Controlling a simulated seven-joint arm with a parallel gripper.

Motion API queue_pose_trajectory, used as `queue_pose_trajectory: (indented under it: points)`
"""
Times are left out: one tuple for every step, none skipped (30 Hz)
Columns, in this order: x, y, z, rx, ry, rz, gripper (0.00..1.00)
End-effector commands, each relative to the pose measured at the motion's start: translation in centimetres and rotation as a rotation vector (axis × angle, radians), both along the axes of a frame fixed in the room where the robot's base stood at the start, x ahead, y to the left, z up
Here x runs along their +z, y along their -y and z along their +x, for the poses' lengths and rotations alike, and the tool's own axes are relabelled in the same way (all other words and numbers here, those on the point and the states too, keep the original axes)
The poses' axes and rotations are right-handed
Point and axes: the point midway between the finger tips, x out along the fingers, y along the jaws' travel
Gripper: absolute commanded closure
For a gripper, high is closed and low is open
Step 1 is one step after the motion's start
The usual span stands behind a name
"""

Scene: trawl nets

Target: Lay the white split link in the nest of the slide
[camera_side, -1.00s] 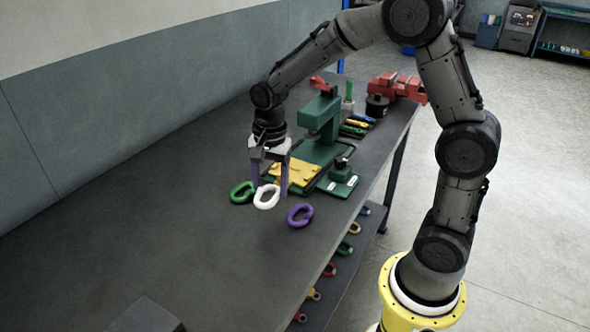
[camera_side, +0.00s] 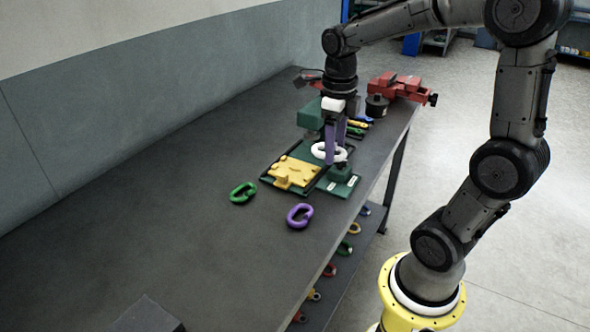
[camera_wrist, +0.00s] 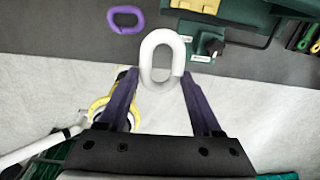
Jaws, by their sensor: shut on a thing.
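The white split link (camera_side: 329,151) is held up between the purple fingers of my gripper (camera_side: 334,160), which is shut on it. In the side view it appears in front of the green press, right of the yellow slide. In the wrist view the white link (camera_wrist: 164,58) shows as an oval ring just beyond the fingertips of my gripper (camera_wrist: 163,78). The yellow slide (camera_side: 293,173) lies on the green base in the side view. The detail of its nest is too small to tell.
A green link (camera_side: 243,193) and a purple link (camera_side: 300,215) lie on the dark bench (camera_side: 190,225) in front of the slide. The green press (camera_side: 310,116) stands behind. A red vise (camera_side: 397,87) is at the back.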

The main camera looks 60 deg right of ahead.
Motion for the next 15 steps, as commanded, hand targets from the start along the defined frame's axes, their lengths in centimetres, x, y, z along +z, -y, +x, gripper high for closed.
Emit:
queue_pose_trajectory:
  points:
    - [0.4,0.4,0.0,-0.014,0.004,-0.001,1.0]
    - [0.4,0.6,0.0,-0.018,0.003,-0.001,1.0]
    - [0.3,0.8,0.2,-0.021,0.001,0.0,1.0]
    - [0.1,1.0,0.5,-0.022,0.0,0.0,1.0]
    - [-0.1,1.2,0.9,-0.023,-0.001,0.001,1.0]
    - [-0.4,1.5,1.5,-0.023,-0.002,0.001,1.0]
    - [-0.8,1.7,2.1,-0.022,-0.003,0.002,1.0]
    - [-1.0,2.0,2.7,-0.022,-0.002,0.001,1.0]
    - [-1.5,2.3,3.5,-0.021,-0.003,0.002,1.0]
    - [-1.8,2.6,4.1,-0.021,-0.003,0.002,1.0]
    - [-2.1,2.9,4.8,-0.021,-0.002,0.001,1.0]
    - [-2.4,3.3,5.6,-0.021,-0.001,0.001,1.0]
    - [-2.8,3.5,6.2,-0.02,-0.002,0.001,1.0]
    - [-3.1,3.8,6.8,-0.02,-0.002,0.001,1.0]
    - [-3.5,4.2,7.6,-0.02,-0.002,0.001,1.0]
